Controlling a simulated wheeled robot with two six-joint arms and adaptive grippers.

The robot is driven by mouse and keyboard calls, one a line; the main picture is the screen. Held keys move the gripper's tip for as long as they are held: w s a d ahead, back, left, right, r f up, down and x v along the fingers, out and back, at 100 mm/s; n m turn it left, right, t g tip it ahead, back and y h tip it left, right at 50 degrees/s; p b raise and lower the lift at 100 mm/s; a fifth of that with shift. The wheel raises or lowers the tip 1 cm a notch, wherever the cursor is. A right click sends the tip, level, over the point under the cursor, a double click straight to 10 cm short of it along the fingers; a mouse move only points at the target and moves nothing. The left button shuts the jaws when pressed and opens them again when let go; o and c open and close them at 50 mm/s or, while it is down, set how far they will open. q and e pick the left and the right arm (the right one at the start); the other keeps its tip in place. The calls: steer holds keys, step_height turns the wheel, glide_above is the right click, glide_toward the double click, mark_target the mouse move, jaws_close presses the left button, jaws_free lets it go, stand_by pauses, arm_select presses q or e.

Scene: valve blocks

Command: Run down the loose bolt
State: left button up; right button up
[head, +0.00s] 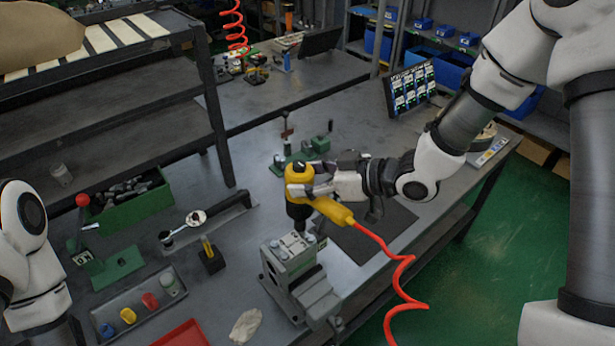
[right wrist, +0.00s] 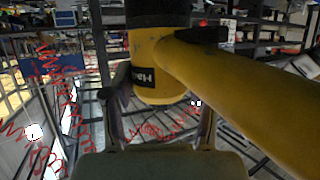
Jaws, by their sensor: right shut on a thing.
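My right gripper (head: 316,180) is shut on a yellow and black power tool (head: 332,209), around its upper body. The tool stands roughly upright, its black nose pointing down and its yellow handle slanting toward the lower right. It also shows close up in the right wrist view (right wrist: 157,62), between the fingers. The grey valve block (head: 290,262) sits below the nose, with bolt heads (head: 283,254) on top. The nose ends at the block's far top edge; I cannot tell whether it touches a bolt. The loose bolt cannot be singled out. My left gripper is out of view.
A red coiled hose (head: 398,280) hangs from the tool's handle past the bench edge. A torque wrench (head: 197,218) lies on a stand at the left. A grey tray (head: 140,312) with coloured pieces and a green bin (head: 130,208) stand further left. A dark mat (head: 372,238) lies at right.

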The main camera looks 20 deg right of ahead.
steer(key=shift+f, duration=0.1)
stand_by(0.3)
stand_by(0.3)
step_height(320, 180, up, 7)
steer(key=p, duration=0.6)
steer(key=shift+r+p, duration=0.2)
steer(key=shift+p, duration=0.1)
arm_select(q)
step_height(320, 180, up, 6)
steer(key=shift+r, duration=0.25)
arm_select(e)
steer(key=shift+w+f, duration=0.1)
steer(key=shift+f, duration=0.05)
arm_select(q)
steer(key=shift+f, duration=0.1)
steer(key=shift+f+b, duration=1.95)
steer(key=shift+b, duration=0.15)
arm_select(e)
steer(key=shift+f, duration=2.6)
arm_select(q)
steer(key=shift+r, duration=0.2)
arm_select(e)
steer(key=shift+r, duration=0.1)
